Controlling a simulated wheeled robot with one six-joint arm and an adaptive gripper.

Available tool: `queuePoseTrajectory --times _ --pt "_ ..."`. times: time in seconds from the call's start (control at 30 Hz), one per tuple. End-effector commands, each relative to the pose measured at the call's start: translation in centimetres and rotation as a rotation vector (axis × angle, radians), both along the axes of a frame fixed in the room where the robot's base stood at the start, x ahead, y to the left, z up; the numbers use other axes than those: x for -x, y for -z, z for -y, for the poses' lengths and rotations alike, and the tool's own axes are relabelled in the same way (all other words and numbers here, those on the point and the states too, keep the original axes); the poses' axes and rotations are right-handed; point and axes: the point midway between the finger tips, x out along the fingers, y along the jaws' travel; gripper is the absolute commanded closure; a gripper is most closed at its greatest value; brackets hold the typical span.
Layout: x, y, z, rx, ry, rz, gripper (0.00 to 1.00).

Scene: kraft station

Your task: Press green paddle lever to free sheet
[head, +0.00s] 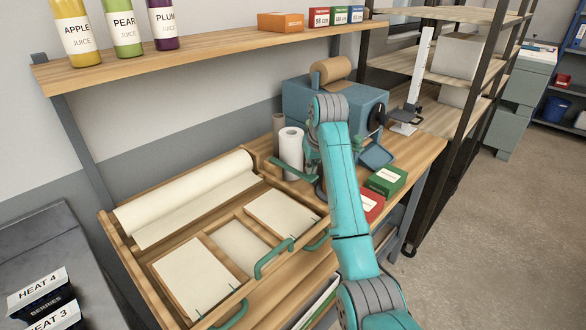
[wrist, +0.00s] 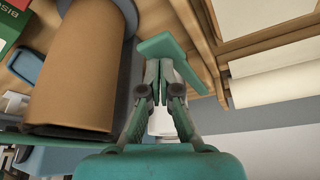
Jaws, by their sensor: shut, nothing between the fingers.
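The green paddle lever (head: 290,168) shows left of my arm in the head view, in front of the white paper roll. In the wrist view the paddle (wrist: 172,50) lies just past my fingertips; I cannot tell whether they touch it. My gripper (wrist: 158,68) is shut and empty. In the head view it is mostly hidden behind my arm. The blue dispenser (head: 297,100) stands behind, with a brown kraft roll (head: 334,68) on top and a brown sheet end at its front. The large brown roll (wrist: 75,70) fills the left of the wrist view.
A wooden tray with paper stacks (head: 200,275) and a wide white roll (head: 190,192) lies at left. A white upright roll (head: 291,150) stands by the paddle. Green (head: 386,181) and red (head: 372,205) boxes and a blue scoop-like tray (head: 376,155) sit right of my arm.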

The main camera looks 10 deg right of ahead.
Motion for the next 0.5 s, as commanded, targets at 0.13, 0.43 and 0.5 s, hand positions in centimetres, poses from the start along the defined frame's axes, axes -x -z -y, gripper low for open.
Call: queuePoseTrajectory --times 0.13,0.43,0.5 --pt "0.0 -1.0 0.0 0.000 0.000 0.000 1.00" --pt "0.0 -3.1 0.0 0.000 0.000 0.000 1.00" --pt "0.0 -3.6 0.0 0.000 0.000 0.000 1.00"
